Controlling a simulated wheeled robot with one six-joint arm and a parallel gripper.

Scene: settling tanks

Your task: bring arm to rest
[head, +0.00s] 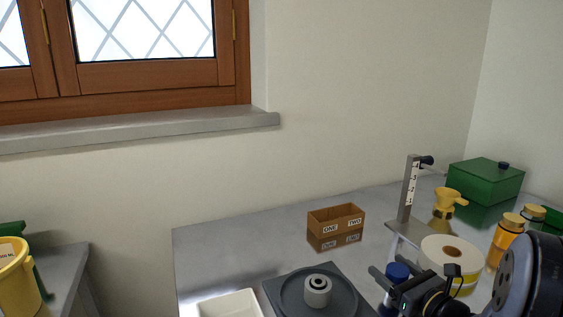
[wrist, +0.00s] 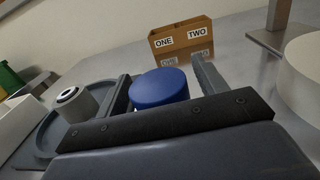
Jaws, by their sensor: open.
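My gripper (head: 388,270) is at the lower right of the head view, low over the metal table. In the wrist view its two fingers (wrist: 160,70) are apart. A blue round cap (wrist: 160,88) shows between or just beyond them, with no clear grip on it. The blue-capped item also shows beside the fingers in the head view (head: 397,271). Its lower part is mostly hidden by the gripper, and I cannot tell whether a finger touches it.
Around my gripper stand a grey round-plate device (head: 345,299), a white roll (head: 436,249), a metal stand (head: 408,190) and amber bottles (head: 508,232). Bare table lies left of the brown box.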

